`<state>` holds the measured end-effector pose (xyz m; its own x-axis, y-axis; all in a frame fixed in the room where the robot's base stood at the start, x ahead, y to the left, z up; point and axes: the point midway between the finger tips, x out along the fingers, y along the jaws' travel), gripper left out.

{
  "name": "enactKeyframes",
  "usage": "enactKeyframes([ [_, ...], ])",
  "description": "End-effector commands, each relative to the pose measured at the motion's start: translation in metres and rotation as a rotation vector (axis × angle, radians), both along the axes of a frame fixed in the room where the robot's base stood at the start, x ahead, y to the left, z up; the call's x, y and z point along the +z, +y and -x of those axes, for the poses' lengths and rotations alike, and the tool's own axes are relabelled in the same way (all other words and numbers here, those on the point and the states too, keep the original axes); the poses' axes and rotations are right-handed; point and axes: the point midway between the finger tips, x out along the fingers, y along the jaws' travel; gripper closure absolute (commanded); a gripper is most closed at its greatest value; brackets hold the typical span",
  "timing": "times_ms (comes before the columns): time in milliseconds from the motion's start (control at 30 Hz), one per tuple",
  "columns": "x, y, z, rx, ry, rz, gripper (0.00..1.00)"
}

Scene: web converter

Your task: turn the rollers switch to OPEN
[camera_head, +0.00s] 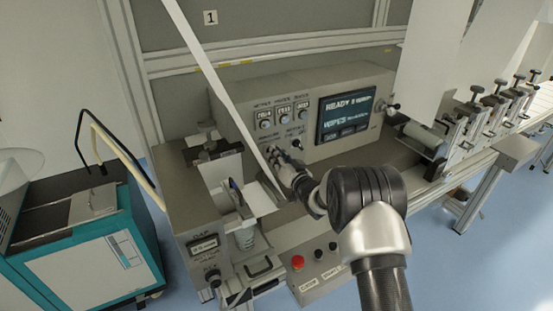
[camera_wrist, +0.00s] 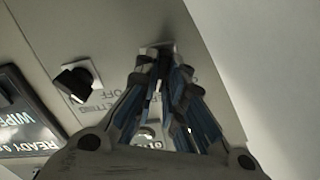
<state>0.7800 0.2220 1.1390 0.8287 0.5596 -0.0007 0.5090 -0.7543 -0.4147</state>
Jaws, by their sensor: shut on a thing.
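My gripper (camera_head: 279,158) reaches the sloped grey control panel (camera_head: 237,117) from the front right. In the wrist view its blue-padded fingertips (camera_wrist: 161,68) are closed in on a small dark switch knob (camera_wrist: 162,56) at the panel face. I take this knob for the rollers switch; its label is too small or covered to read. The fingers hide most of the knob, so its pointing direction cannot be told. A second black knob (camera_wrist: 75,80) sits beside it, free of the gripper; it also shows in the head view (camera_head: 297,143).
A white web strip (camera_head: 215,80) runs diagonally close to my gripper's left. A red button (camera_head: 297,262) is on a lower box. Roller clamps (camera_head: 473,110) stand at the right.

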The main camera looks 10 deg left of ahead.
Motion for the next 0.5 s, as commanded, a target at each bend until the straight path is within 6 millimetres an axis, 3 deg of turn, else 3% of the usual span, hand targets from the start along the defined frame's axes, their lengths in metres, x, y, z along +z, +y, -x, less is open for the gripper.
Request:
enactKeyframes([
  [500,-0.0032,0.0020,0.0009,0.000,-0.257,0.372,1.00],
])
